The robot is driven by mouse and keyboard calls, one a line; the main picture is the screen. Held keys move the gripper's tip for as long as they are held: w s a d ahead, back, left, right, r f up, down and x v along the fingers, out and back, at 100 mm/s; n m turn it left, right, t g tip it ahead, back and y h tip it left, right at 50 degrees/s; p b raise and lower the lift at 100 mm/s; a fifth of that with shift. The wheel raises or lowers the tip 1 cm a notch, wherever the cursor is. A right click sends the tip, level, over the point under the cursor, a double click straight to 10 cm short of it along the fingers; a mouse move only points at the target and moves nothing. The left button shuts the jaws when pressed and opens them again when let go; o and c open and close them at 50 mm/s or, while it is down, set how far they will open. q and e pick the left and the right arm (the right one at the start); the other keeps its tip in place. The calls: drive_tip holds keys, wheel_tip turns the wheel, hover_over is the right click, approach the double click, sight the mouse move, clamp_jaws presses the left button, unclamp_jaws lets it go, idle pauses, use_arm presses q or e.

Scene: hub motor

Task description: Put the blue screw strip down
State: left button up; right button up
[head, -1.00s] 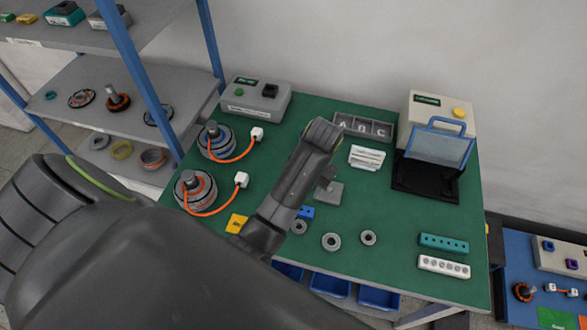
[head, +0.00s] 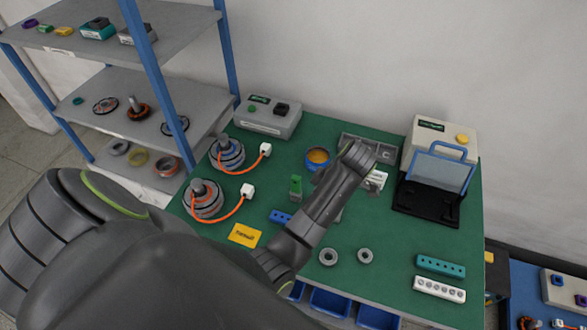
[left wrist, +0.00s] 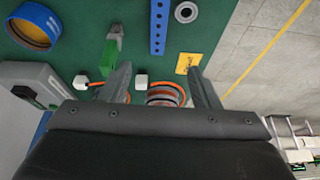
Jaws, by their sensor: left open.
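The blue screw strip (head: 281,217) lies on the green table, right of the yellow card; my forearm covers its right end in the head view. In the left wrist view the strip (left wrist: 158,25) shows beyond the fingers, upright in the picture, with a row of holes. My left gripper (left wrist: 160,72) is open, with nothing between its fingers; the strip is clear of both. In the head view my left arm's links hide most of this gripper. My right gripper is in neither view.
Near the strip are a yellow card (head: 244,235), a green piece (head: 296,186), a blue cup with orange inside (head: 318,159) and grey rings (head: 328,257). Two motors (head: 204,199) with orange cables stand at left. Teal (head: 441,265) and white (head: 440,289) strips lie at right.

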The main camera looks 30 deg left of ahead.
use_arm(q)
drive_tip(key=b+x, duration=0.9)
drive_tip(key=x, duration=0.2)
drive_tip(key=shift+a+f, duration=0.25)
drive_tip(key=shift+f, duration=0.1)
drive_tip(key=shift+a+f, duration=0.1)
drive_tip(key=shift+f, duration=0.1)
drive_tip(key=shift+a+f, duration=0.2)
drive_tip(key=shift+f, duration=0.2)
drive_tip(key=shift+p+x, duration=0.6)
drive_tip(key=shift+x, duration=1.6)
drive_tip(key=shift+w+d, duration=0.1)
drive_tip(key=c, duration=1.2)
